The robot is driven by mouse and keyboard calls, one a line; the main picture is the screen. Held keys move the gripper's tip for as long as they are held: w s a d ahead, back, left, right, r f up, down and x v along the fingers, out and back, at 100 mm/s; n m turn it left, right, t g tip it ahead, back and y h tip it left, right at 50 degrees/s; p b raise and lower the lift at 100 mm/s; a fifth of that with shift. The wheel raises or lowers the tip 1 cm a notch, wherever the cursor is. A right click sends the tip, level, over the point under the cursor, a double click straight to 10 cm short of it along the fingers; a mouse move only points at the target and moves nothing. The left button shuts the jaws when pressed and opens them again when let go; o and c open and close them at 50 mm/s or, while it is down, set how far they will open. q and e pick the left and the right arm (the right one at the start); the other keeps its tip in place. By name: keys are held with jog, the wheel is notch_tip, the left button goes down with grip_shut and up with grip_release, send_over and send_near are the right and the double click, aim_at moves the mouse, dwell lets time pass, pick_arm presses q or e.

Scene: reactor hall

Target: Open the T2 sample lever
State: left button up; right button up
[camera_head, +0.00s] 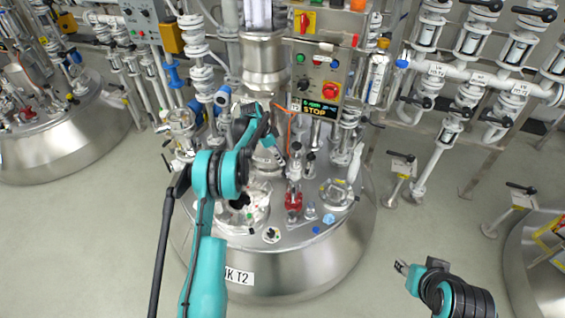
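The T2 tank (305,275) is a round steel vessel in the middle of the view, with a partly covered label (238,278) ending in "T2" on its front. Its lid is crowded with fittings, including a red valve part (293,200). I cannot tell which fitting is the T2 sample lever; my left arm hides part of the lid. My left gripper (268,141) is over the back middle of the lid, among the fittings. Its fingers are too small and overlapped to read, and contact is unclear. My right gripper (402,268) is over the floor, right of the tank, away from the fittings.
A control panel (318,82) with a red knob and a "STOP" display stands behind the lid. White pipes with black-handled valves (435,70) fill the right back. Another tank (60,140) stands left.

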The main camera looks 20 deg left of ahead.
pick_arm(q)
jog(key=v, duration=0.7)
jog(key=shift+a, duration=0.1)
jog(key=s+d+r+n+t+y, duration=0.1)
jog(key=s+d+r+n, duration=0.3)
jog(key=s+r, duration=0.5)
jog(key=s+d+r+n+t+y, duration=0.1)
jog(key=s+d+r+n, duration=0.1)
jog(key=s+d+r, duration=0.55)
jog(key=s+d+f+n+t, duration=0.1)
jog(key=s+n, duration=0.1)
jog(key=s, duration=0.5)
jog(key=s+f+n+t+y, duration=0.1)
jog(key=s, duration=0.7)
jog(key=s+d+f+n+t, duration=0.1)
jog(key=s+f+n, duration=0.1)
jog(key=s, duration=0.6)
jog(key=shift+s+d+n+y, duration=0.2)
jog(key=shift+d+n+y, duration=0.1)
jog(key=shift+d+y, duration=0.1)
